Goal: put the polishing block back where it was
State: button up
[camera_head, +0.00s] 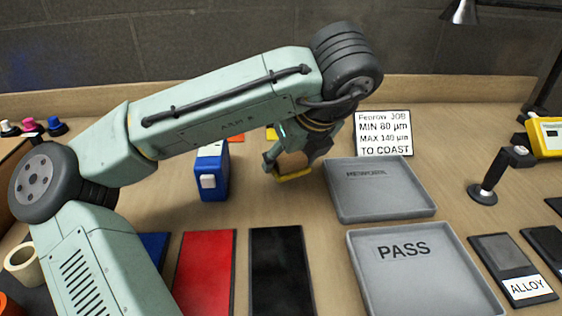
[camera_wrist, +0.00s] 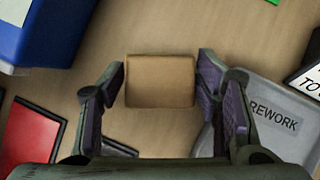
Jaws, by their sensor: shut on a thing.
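The polishing block (camera_wrist: 160,82) is a tan block between the fingers of my gripper (camera_wrist: 160,90) in the wrist view. Both fingertips close on its left and right sides. In the head view, my gripper (camera_head: 291,163) hangs over the table between the blue box and the grey REWORK tray, with a brownish block partly visible in it. A yellow strip shows along its lower edge. I cannot tell clearly how far the block is above the table.
The REWORK tray (camera_head: 428,207) stands right of my gripper, with the PASS tray (camera_head: 360,262) in front. A blue box (camera_head: 212,172) stands to the left. Red (camera_head: 205,270) and black (camera_head: 280,270) panels lie in front. A sign (camera_head: 384,133) stands behind the REWORK tray. Bare table surrounds my gripper.

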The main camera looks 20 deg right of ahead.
aim_at(281, 165)
jog(key=shift+w+a, duration=0.1)
jog(key=shift+w, duration=0.7)
jog(key=x, duration=0.3)
jog(key=shift+s+f, duration=0.15)
jog(key=shift+f, duration=0.35)
jog(key=shift+f, duration=0.1)
jog(key=shift+f, duration=0.25)
jog(key=o, duration=1.1)
jog(key=shift+f, duration=0.15)
